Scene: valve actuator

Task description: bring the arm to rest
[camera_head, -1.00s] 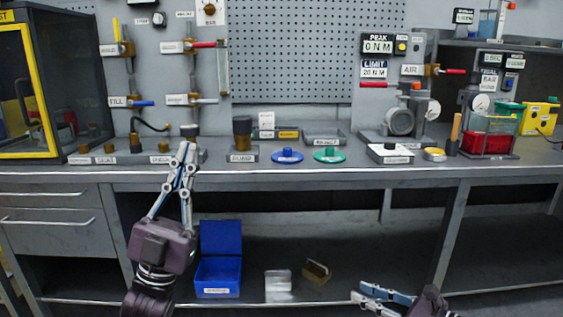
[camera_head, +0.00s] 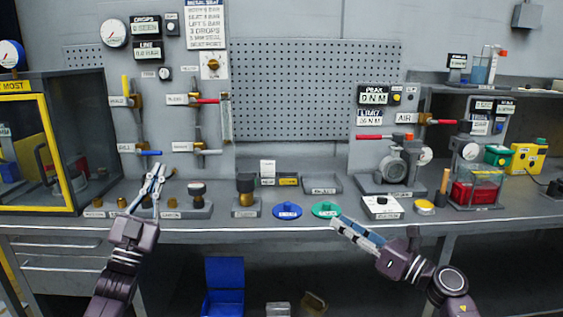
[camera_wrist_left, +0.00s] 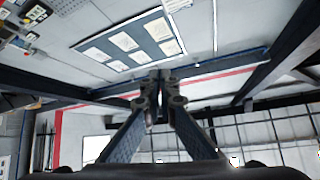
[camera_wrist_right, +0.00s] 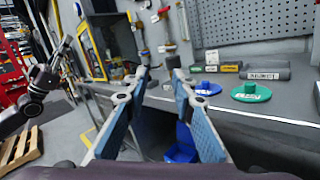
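My left gripper (camera_head: 157,170) points upward in front of the left part of the bench, its two fingertips together with nothing seen between them. In the left wrist view its fingers (camera_wrist_left: 160,78) meet, against the ceiling and a framed panel. My right gripper (camera_head: 338,224) points left at the bench's front edge, below the green disc (camera_head: 326,209). In the right wrist view its fingertips (camera_wrist_right: 159,72) are apart and nothing is between them. Both grippers look clear of the bench parts, though exact depth is hard to tell.
The grey bench (camera_head: 290,227) carries a blue disc (camera_head: 287,211), a white box (camera_head: 382,207), a yellow button (camera_head: 424,207) and a red container (camera_head: 474,192). A yellow-framed cabinet (camera_head: 52,139) stands left. A blue bin (camera_head: 223,285) sits below the bench.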

